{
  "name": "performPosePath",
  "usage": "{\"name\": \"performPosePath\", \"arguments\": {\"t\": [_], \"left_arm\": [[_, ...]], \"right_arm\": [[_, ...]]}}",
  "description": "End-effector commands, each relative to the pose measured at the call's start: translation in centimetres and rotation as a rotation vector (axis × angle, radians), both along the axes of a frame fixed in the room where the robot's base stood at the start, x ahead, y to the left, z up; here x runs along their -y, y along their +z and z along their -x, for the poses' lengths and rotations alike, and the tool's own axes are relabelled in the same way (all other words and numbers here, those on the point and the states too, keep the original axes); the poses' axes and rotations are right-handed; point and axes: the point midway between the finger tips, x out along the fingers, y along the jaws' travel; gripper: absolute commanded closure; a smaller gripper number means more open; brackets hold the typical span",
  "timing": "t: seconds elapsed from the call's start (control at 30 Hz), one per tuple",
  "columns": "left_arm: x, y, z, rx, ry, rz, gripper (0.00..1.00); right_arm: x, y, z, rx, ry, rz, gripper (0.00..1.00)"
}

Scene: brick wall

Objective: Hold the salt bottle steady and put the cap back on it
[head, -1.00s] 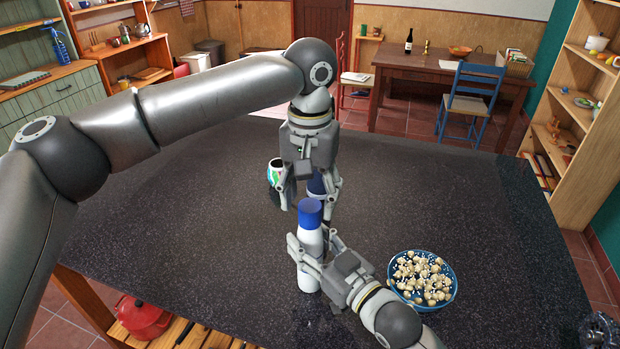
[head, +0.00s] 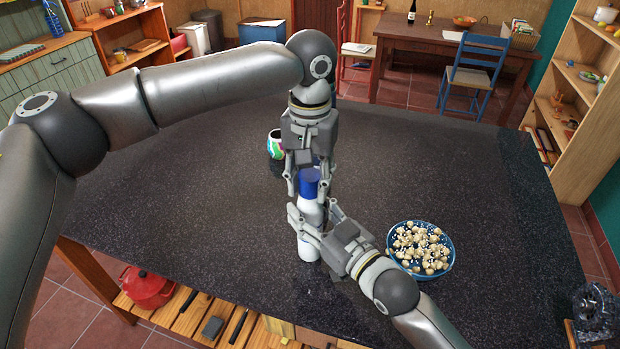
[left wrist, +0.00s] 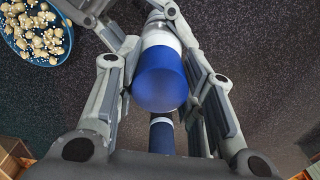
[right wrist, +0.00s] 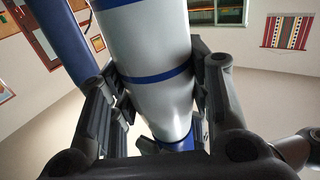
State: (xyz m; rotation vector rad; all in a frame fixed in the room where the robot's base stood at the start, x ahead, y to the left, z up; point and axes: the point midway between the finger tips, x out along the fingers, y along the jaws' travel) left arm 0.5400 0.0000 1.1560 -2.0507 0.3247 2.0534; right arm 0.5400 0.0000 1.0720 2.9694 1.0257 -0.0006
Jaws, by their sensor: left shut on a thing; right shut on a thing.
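The salt bottle (head: 309,247) is white and stands upright near the middle of the counter. Its blue cap (head: 310,181) is at the bottle's top; whether it is fully seated cannot be told. My right gripper (head: 311,224) is shut around the bottle's body, lower down. The bottle (right wrist: 150,60) shows between its fingers in the right wrist view, with a blue band.
A blue bowl (head: 452,262) of pale pieces stands right of the grippers. A colourful cup (head: 276,145) stands behind, left of my left gripper. Another blue-and-white object (left wrist: 161,136) is close by, partly hidden. The dark counter (head: 190,220) is clear at left.

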Motion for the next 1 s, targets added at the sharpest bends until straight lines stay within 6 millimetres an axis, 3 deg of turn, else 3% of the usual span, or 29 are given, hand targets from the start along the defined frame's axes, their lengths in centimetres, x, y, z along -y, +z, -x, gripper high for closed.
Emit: {"name": "performPosePath", "arguments": {"t": [0.23,0.77,0.9,0.93,1.0], "left_arm": [[0.07,-0.09,0.05,-0.002,-0.138,0.003,0.92],[0.0,-0.07,0.01,0.0,-1.049,0.004,0.92],[-0.04,-0.03,-0.03,0.001,-1.047,0.001,0.92],[-0.04,-0.03,-0.03,0.001,-1.046,0.001,0.62],[-0.05,-0.03,-0.04,0.001,-1.045,0.001,0.53]], "right_arm": [[0.01,0.05,-0.01,0.001,0.0,-0.001,1.0],[0.01,0.06,-0.01,0.001,0.0,-0.001,1.0],[0.01,0.06,-0.01,0.001,0.0,-0.001,1.0],[0.01,0.06,-0.01,0.001,0.0,-0.001,1.0],[0.01,0.06,-0.01,0.001,0.0,-0.001,1.0]]}}
